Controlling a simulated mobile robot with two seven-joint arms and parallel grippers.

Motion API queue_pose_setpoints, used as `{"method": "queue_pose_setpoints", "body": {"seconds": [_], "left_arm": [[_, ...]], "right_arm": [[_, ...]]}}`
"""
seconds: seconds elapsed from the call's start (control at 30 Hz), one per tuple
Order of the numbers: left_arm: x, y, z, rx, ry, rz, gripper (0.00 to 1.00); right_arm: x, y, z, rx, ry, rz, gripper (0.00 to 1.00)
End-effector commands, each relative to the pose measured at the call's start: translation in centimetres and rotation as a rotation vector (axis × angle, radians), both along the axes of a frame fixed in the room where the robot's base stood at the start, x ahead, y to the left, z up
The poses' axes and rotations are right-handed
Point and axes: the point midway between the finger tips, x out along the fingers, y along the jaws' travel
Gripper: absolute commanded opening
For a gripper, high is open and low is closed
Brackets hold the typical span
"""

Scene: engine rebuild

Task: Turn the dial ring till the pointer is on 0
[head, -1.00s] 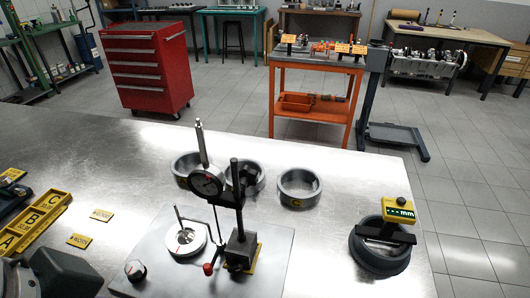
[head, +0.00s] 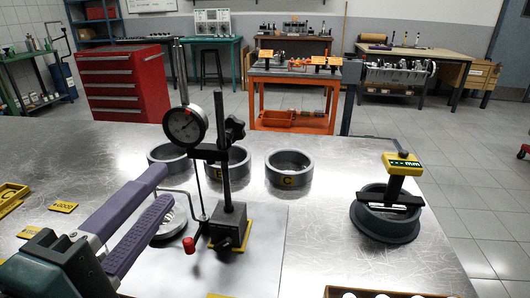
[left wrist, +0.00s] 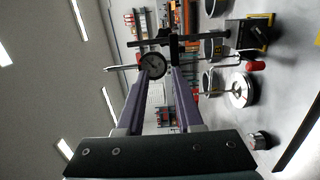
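My left gripper (head: 163,188) has long purple fingers, parted and empty, below and to the left of the dial in the head view. In the left wrist view, the dial (left wrist: 153,65) shows beyond the fingertips (left wrist: 160,76), near the gap between them. Whether they touch it cannot be told; they look apart in the head view. My right gripper is not in view.
Several grey rings stand behind the post, one marked C (head: 289,168). A red-knobbed lever (head: 189,245) juts from the stand's lower part. A gauge with a yellow display (head: 403,164) sits on a dark ring at right. Bare metal tabletop (head: 330,225) lies between.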

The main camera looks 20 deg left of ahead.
Motion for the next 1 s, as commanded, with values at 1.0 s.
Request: {"method": "queue_pose_setpoints", "body": {"seconds": [1.0], "left_arm": [[9.1,4.0,-0.9,-0.046,-0.006,0.078,0.35]], "right_arm": [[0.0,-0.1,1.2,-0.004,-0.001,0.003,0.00]]}}
